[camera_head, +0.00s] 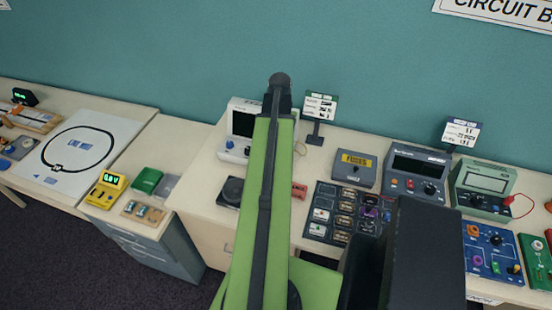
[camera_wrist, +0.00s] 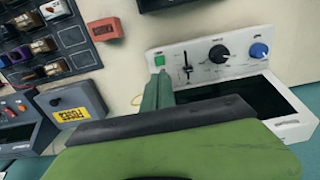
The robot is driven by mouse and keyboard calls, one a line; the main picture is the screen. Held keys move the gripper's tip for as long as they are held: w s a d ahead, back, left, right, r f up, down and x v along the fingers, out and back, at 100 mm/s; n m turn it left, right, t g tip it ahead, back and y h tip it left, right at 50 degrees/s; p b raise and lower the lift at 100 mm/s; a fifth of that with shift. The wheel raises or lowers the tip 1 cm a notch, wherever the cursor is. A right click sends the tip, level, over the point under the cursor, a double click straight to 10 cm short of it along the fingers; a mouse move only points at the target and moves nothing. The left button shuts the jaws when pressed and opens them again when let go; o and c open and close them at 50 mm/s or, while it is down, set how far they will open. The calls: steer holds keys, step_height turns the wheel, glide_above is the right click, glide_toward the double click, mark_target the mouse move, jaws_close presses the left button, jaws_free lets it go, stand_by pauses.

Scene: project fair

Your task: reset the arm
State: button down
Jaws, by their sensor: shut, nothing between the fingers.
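My green arm (camera_head: 268,200) reaches from the bottom of the head view up over the middle of the bench, ending in a dark joint near the wall. The arm hides my gripper in that view. In the wrist view my gripper (camera_wrist: 159,80) shows as narrow green fingers, shut and empty. They appear in front of a white instrument (camera_wrist: 205,62) with a dark screen, a slider and knobs. I cannot tell whether they touch it. The same white instrument (camera_head: 237,147) stands partly behind my arm in the head view.
A grey fuse box (camera_head: 355,168), a dark meter (camera_head: 415,173) and a green meter (camera_head: 482,188) stand to the right. A component tray (camera_head: 318,230) and a red brick-like block (camera_head: 299,190) lie nearer. A low cabinet (camera_head: 150,235) with a yellow meter (camera_head: 106,188) is left.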

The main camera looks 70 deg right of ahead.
steer(key=w+a+f+n+b, duration=0.25)
steer(key=w+a, duration=0.55)
steer(key=w, duration=0.5)
steer(key=w+a+f+n+b, duration=0.15)
steer(key=w+a+n, duration=0.25)
steer(key=w+a, duration=0.65)
steer(key=w+a+f+n+b, duration=0.1)
steer(key=w+a+n, duration=0.1)
steer(key=w+a, duration=0.55)
steer(key=w+a+f+n+b, duration=0.15)
steer(key=w+a, duration=0.25)
steer(key=a, duration=0.6)
steer(key=a+f+n+b, duration=0.2)
steer(key=a+n, duration=0.5)
steer(key=a, duration=1.4)
steer(key=shift+a, duration=0.25)
steer(key=shift+w, duration=0.1)
